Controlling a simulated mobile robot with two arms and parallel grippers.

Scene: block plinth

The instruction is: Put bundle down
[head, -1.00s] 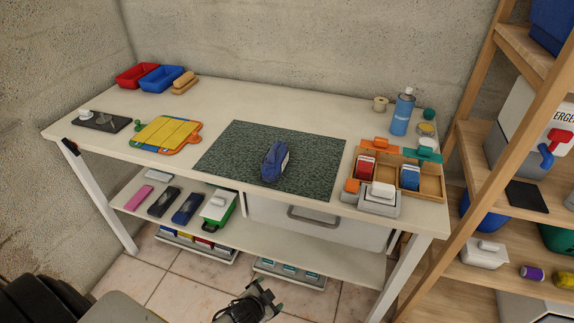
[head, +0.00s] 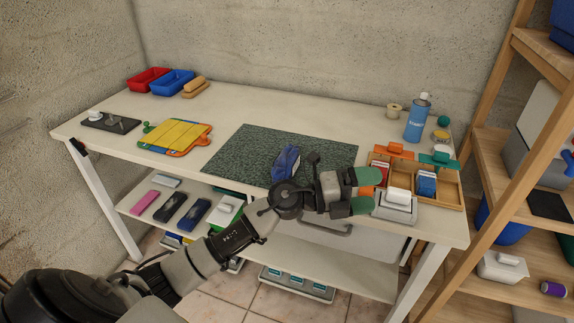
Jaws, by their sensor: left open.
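A blue bundle-like item (head: 287,160) rests on the dark green mat (head: 240,150) on the white table. I cannot tell exactly what it is made of. My left gripper (head: 369,191) reaches in over the table's front edge, with its green-tipped fingers pointing right. It is open, with nothing visibly held. It is to the right of and in front of the blue item, apart from it, and its wrist hides the mat's front part. A wooden tray (head: 450,193) with red and blue card stacks stands just beyond the fingertips. My right gripper is not in view.
A grey-white box (head: 397,207) is close to my left fingertips. A blue spray can (head: 417,118) stands at the back right. A yellow board (head: 175,136) and red and blue bins (head: 150,79) are at left. The table's back middle is clear.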

